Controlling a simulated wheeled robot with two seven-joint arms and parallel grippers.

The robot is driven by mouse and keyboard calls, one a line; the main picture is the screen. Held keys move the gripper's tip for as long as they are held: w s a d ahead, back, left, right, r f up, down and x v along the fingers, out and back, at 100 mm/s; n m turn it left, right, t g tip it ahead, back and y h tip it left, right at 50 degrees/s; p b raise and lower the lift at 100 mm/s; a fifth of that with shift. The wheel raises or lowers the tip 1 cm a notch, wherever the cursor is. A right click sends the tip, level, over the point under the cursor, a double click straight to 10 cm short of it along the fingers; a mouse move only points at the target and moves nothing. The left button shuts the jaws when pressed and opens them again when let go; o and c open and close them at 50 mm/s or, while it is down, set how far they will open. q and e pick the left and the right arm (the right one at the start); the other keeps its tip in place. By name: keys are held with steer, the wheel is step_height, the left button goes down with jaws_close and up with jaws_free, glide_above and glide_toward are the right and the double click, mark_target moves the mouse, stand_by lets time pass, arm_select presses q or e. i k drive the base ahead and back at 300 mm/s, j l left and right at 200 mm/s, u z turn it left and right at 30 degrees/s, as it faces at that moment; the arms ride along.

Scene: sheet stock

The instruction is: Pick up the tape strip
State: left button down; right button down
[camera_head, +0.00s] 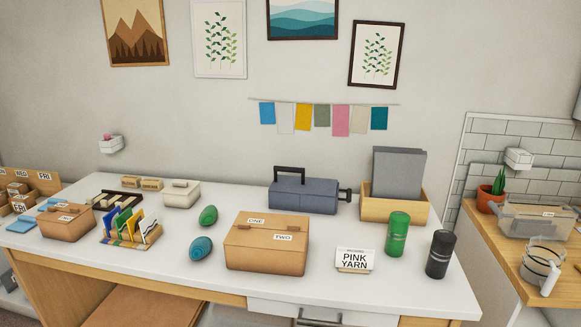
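Neither gripper shows in the head view. I cannot clearly make out a separate tape strip. The brown cardboard box (266,258) at the front middle of the white table (340,298) looks closed. It has white labels "ONE" (256,220) and "TWO" (283,238) and darker brown pieces on its top, too small to identify. A smaller brown box (66,224) at the left also has a small white label.
A card holder reading "PINK YARN" (355,260), a green can (397,234) and a black can (440,254) stand at the right. A green egg-shaped object (208,215) and a teal one (201,247) lie left of the larger box.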

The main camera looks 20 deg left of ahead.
mark_target(122, 205)
steer(key=u, duration=1.75)
